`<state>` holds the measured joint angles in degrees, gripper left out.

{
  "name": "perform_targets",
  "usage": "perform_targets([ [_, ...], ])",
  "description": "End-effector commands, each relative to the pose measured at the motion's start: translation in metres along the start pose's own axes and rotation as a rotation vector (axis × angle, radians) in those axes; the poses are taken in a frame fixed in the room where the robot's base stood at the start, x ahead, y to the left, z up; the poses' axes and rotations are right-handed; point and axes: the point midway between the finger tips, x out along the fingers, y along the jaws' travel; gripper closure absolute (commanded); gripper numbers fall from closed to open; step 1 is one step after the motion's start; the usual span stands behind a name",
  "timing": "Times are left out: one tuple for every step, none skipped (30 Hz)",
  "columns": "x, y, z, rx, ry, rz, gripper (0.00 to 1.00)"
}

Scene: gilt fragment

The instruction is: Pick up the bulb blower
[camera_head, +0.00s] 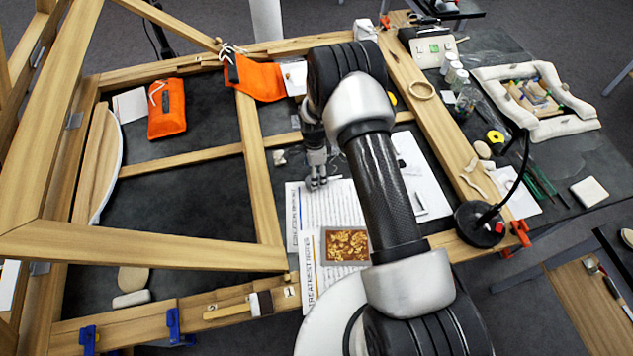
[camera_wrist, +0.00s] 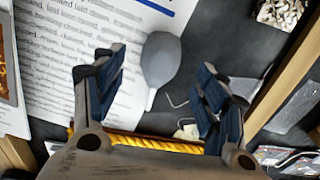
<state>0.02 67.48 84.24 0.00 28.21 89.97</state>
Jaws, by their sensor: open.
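The bulb blower, a grey rounded bulb with a narrow nozzle (camera_wrist: 161,60), lies at the edge of a printed sheet (camera_wrist: 75,60) in the wrist view. Its nozzle points down the picture, toward my gripper's palm. My gripper (camera_wrist: 158,72) is open and empty. Its two dark blue-padded fingers show on either side of the blower in the picture, with a gap on each side. I cannot tell how high the fingers are above it. In the head view my gripper (camera_head: 317,182) is over the papers, and I cannot make out the blower there.
A gilt fragment (camera_head: 346,244) lies on the sheets near my arm. Wooden frame bars (camera_head: 262,180) surround the dark work surface. Orange pouches (camera_head: 166,108) lie at the left and back. A black lamp base (camera_head: 480,222) and a padded tray (camera_head: 565,126) stand to the right.

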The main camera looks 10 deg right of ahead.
Motion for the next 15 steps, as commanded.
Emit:
perform_targets([
  [0.005,0.001,-0.001,0.000,0.000,0.003,0.34],
  [0.009,0.001,-0.001,0.000,0.000,0.004,0.34],
  [0.015,0.000,-0.002,0.001,0.000,0.004,0.34],
  [0.020,0.001,-0.003,0.000,0.000,0.005,0.34],
  [0.025,0.000,-0.004,0.000,0.000,0.004,0.34],
  [0.031,-0.001,-0.004,0.000,0.000,0.004,0.34],
  [0.036,-0.001,-0.004,0.000,0.000,0.004,0.34],
  [0.039,-0.001,-0.004,0.000,0.000,0.003,0.34],
  [0.044,-0.001,-0.004,0.000,0.000,0.002,0.34],
  [0.046,-0.001,-0.004,0.000,0.000,0.002,0.34],
  [0.048,-0.001,-0.004,0.000,0.000,0.001,0.34],
  [0.050,-0.001,-0.004,0.000,0.000,0.001,0.34],
  [0.050,-0.001,-0.004,0.000,0.000,0.001,0.34],
  [0.051,-0.001,-0.004,0.000,0.000,0.001,0.34],
  [0.051,-0.001,-0.004,0.000,0.000,0.001,0.34],
])
